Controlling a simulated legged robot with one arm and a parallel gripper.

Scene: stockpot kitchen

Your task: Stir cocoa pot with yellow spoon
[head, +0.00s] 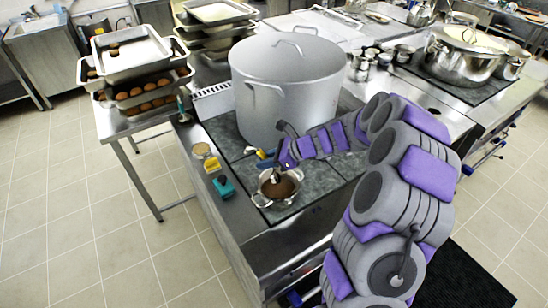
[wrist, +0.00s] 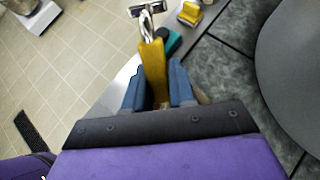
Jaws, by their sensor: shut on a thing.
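The cocoa pot (head: 294,187) is a small metal pot with side handles and brown contents, on the dark front part of the cooktop. My gripper (head: 270,160) is just above and behind it in the head view. In the wrist view, the blue fingers of my gripper (wrist: 158,85) are shut on the yellow handle of the spoon (wrist: 152,65). A twisted metal part extends beyond the handle there. In the head view, a metal piece reaches down at the pot's opening; I cannot tell whether it touches the cocoa. My gripper hides most of the pot in the wrist view.
A large grey stockpot (head: 285,90) stands close behind my gripper. A yellow item (head: 212,164) and a teal item (head: 223,186) sit on the counter's left edge. Stacked trays (head: 135,65) stand on a table at left. Another lidded pot (head: 460,62) is at far right.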

